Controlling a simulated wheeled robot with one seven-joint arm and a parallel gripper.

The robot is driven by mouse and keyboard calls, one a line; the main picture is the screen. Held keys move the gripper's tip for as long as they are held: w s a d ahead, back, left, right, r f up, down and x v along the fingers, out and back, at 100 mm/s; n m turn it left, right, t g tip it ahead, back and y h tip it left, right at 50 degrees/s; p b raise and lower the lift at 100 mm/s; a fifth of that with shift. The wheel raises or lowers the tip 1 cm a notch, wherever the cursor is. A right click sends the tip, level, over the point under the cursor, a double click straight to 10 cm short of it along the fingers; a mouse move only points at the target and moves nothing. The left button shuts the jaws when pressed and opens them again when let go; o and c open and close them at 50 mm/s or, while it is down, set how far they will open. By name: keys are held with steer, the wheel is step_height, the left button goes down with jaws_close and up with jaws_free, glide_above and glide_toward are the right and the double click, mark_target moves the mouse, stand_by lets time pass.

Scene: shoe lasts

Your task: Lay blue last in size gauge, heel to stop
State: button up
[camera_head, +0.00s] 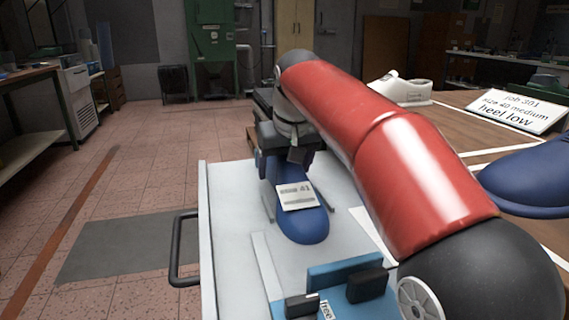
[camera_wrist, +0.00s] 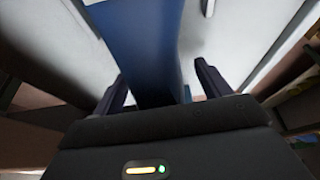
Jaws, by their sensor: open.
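In the head view a blue last (camera_head: 304,226) lies on a white worktop, its rounded toe toward me. It bears a pale label that reads 41. My gripper (camera_head: 287,150) is at its far end, partly hidden by my red arm. In the wrist view my gripper (camera_wrist: 160,80) is open, with the blue last (camera_wrist: 154,45) between its two dark fingers. I cannot tell whether the fingers touch it. Thin grey strips lie on either side of the last; I cannot tell whether they belong to the size gauge. I cannot make out the heel stop.
A blue fixture with black jaws (camera_head: 345,275) and a small tag stands near the front of the white top (camera_head: 228,235). On the wooden table at right are another blue last (camera_head: 530,180), a white last (camera_head: 402,88) and a job card (camera_head: 514,108). A dark handle (camera_head: 178,250) juts out left.

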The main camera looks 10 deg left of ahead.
steer(key=shift+f, duration=0.45)
